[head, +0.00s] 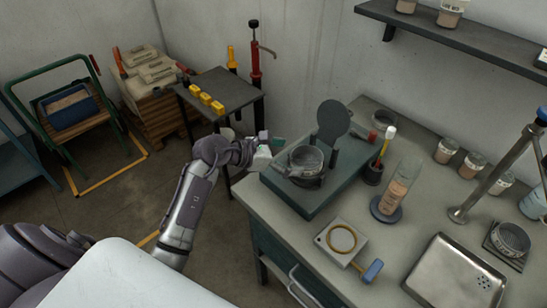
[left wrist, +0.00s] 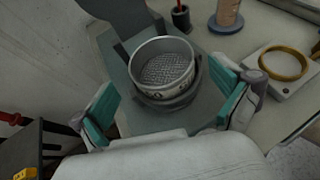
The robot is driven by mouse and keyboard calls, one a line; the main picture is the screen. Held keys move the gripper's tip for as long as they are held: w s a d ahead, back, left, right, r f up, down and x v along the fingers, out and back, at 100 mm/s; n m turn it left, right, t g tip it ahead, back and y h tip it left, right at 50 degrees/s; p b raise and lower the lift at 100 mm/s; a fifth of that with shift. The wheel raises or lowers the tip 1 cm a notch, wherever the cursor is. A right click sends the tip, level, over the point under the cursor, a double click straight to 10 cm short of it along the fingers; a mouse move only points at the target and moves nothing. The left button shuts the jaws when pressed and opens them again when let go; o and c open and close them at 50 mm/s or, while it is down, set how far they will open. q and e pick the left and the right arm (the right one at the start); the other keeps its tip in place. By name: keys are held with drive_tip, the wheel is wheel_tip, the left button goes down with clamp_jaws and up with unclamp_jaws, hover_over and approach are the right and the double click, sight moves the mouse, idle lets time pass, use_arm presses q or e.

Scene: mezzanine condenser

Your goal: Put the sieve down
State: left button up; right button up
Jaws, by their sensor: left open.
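The sieve (head: 306,158), a round metal pan with a mesh floor, sits upright in a dark round holder on the grey-green base (head: 264,178) of a device on the bench. In the left wrist view the sieve (left wrist: 162,66) is seen from above, its mesh empty. My left gripper (head: 271,152) is just left of the sieve in the head view. In the left wrist view its teal finger pads (left wrist: 168,106) are spread wide, apart from the sieve, with nothing held. My right gripper is not in view.
A dark upright disc (head: 334,119) stands behind the sieve. A pen cup (head: 373,173), a tall sample tube (head: 401,185) and a white block with a yellow ring (head: 341,241) are close by. A metal tray (head: 455,276) and a second sieve (head: 511,238) lie to the right.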

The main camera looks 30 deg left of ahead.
use_arm(q)
drive_tip(key=b+v, duration=0.1)
drive_tip(key=v, duration=0.5)
idle(0.3)
